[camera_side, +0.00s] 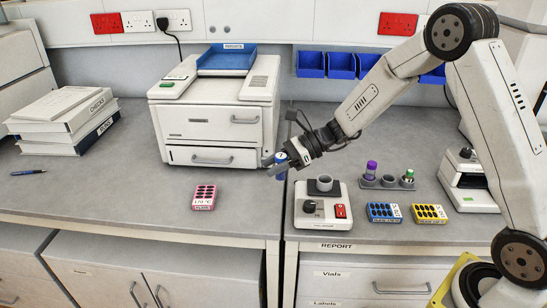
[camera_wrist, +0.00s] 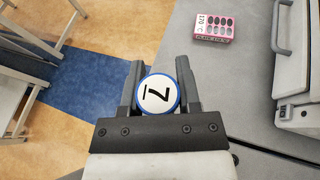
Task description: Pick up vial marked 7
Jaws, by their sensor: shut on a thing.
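The vial marked 7 (camera_wrist: 157,94) shows in the wrist view with a round white cap, a blue rim and an underlined black 7. My gripper (camera_wrist: 160,75) is shut on it, with one dark finger on each side. In the side view my gripper (camera_side: 283,163) holds the blue vial (camera_side: 281,171) in front of the printer-like machine's right edge, above the bench. The vial's lower part is hidden in the wrist view.
A white device with a round cup (camera_side: 322,203) stands just right of the vial. A rack (camera_side: 388,182) holds a purple-capped vial (camera_side: 371,169) and a green-capped vial (camera_side: 408,175). A pink box (camera_side: 204,197), blue box (camera_side: 384,212) and yellow box (camera_side: 429,213) lie on the bench.

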